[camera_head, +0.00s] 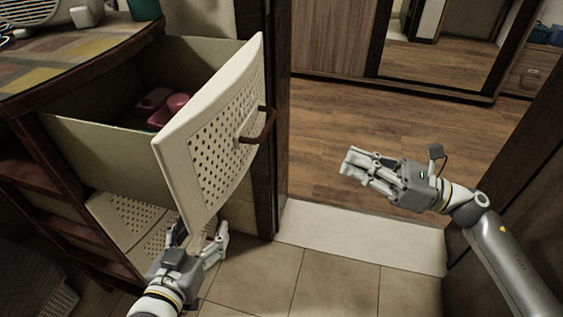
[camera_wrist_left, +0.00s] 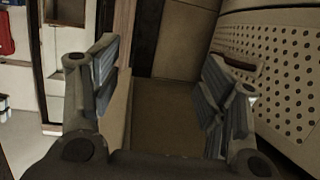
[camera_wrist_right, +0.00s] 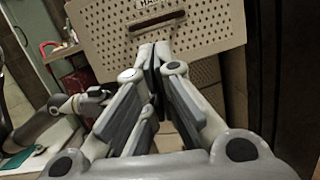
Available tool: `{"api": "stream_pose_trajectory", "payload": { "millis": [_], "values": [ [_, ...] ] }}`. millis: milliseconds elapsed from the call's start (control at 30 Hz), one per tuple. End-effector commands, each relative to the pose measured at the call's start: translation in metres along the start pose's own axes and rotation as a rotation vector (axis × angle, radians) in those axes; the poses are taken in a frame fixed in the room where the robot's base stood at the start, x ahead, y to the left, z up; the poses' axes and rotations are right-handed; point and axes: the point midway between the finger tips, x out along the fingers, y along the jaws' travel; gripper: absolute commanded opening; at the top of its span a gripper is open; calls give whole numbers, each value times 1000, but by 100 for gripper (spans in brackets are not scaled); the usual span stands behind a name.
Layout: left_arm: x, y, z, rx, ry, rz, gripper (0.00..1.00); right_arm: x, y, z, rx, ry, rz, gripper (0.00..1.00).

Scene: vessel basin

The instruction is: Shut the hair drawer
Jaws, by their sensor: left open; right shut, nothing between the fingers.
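The hair drawer (camera_head: 100,148) stands pulled well out of the cabinet in the head view. Its pale perforated front (camera_head: 215,140) is tilted in the picture and carries a brown handle (camera_head: 257,125). Pink-red items (camera_head: 165,108) lie inside. My left gripper (camera_head: 200,236) is open and empty, just below the lower edge of that front; I cannot tell whether they touch. My right gripper (camera_head: 350,163) is shut and empty, apart from the drawer, to the right of the handle. In the right wrist view a labelled perforated front (camera_wrist_right: 150,32) with a dark handle (camera_wrist_right: 158,22) lies beyond the fingers.
Another perforated front (camera_head: 128,218) shows lower in the cabinet, beneath the open drawer. A dark door post (camera_head: 272,120) stands close behind the drawer. A pale threshold (camera_head: 355,236) and clear wood floor (camera_head: 335,115) lie to the right.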

Motion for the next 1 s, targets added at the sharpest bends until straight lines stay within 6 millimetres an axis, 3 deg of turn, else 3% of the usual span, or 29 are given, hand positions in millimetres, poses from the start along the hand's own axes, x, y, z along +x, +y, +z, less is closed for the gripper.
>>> {"api": "stream_pose_trajectory", "payload": {
  "millis": [100,267,700,1000],
  "values": [
    [-6,0,-9,0,28,0,68,3,12,-1,-74,22,45,0],
    [-7,0,-10,0,18,-1,68,16,15,1,-85,23,53,0],
    [-13,-4,16,1,-124,-9,68,105,19,0,-81,20,51,0],
    [-16,-5,28,0,-181,-12,68,139,20,-2,-79,22,48,0]
  ]
}}
